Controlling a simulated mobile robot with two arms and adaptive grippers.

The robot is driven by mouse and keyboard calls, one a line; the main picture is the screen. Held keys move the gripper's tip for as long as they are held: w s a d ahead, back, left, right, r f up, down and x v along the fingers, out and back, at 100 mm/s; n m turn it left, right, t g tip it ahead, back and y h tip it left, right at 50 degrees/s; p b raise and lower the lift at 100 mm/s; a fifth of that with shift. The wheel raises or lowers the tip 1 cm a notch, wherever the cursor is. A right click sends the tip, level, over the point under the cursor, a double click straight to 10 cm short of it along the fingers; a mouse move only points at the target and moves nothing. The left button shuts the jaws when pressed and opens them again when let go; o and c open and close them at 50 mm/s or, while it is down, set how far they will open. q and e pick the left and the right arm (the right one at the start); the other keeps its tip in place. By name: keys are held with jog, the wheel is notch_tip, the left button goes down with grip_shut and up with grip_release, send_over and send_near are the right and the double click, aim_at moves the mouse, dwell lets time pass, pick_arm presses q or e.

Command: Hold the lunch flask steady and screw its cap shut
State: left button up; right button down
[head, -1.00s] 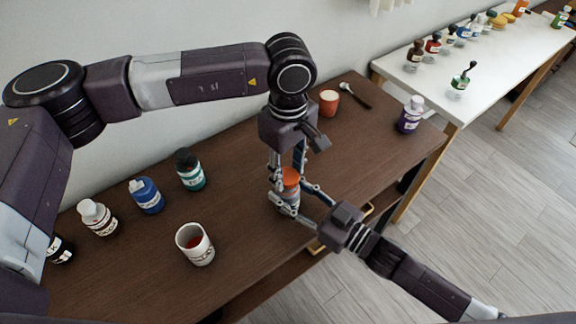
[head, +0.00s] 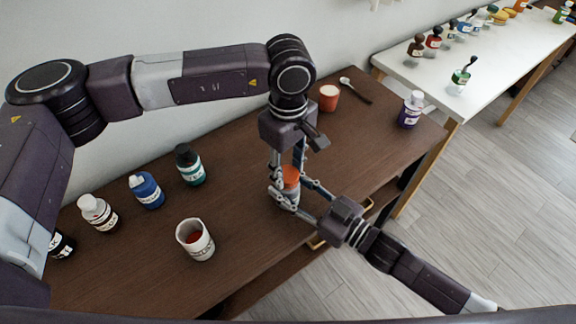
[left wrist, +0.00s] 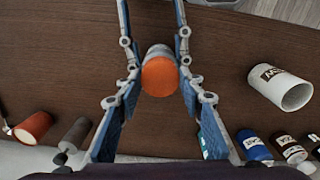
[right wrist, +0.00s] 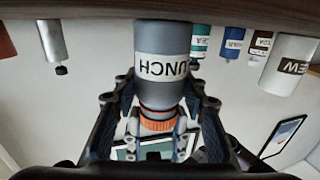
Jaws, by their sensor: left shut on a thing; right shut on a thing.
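The lunch flask (right wrist: 163,66) is a grey cylinder with a white label, between my two grippers above the brown table. Its orange cap (left wrist: 160,76) is on its top end; whether it is fully seated cannot be told. My left gripper (head: 289,168) comes down from above and is shut on the cap. My right gripper (head: 293,192) comes in from the right side and is shut on the flask body. The fingers hide much of the flask in the head view. The right wrist view shows it upside down, label facing the camera.
A white mug (head: 195,240) stands near the table's front. Several bottles, including a blue one (head: 146,190) and a teal one (head: 190,165), stand to the left.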

pick_arm(q)
jog(key=shift+f, duration=0.2)
jog(key=m, duration=2.2)
jog(key=shift+w+a+m, duration=0.1)
jog(key=shift+m, duration=0.2)
jog(key=o, duration=0.7)
jog(key=shift+o, duration=0.2)
